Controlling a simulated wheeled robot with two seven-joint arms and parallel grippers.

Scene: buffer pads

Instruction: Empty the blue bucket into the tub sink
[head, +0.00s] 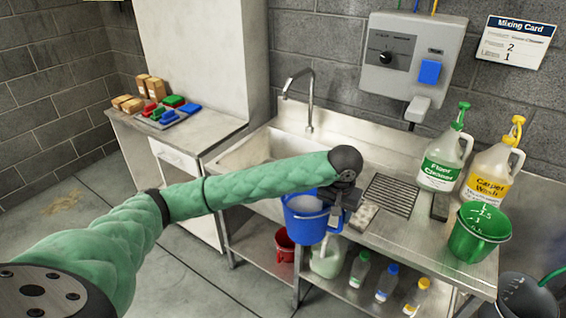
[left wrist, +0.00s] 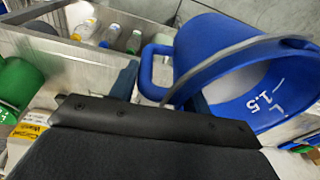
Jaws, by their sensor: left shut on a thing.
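The blue bucket (head: 305,228) hangs in front of the steel counter, near the right part of the tub sink. It looks roughly upright in the head view, with a pale content inside. My left gripper (head: 338,208) is shut on its side grip. In the left wrist view the bucket (left wrist: 225,60) shows a "1.5" mark and a grey bail, and the blue side grip sits between my fingers (left wrist: 160,88). The tub sink (head: 236,158) lies at the left of the counter, its basin partly hidden by my left arm. My right gripper is not in view.
A floor cleaner jug (head: 440,165), a carpet wash jug (head: 490,175) and a green bucket (head: 478,232) stand on the right counter. A faucet (head: 309,100) rises behind the sink. A red bucket (head: 285,246) and several bottles sit on the lower shelf.

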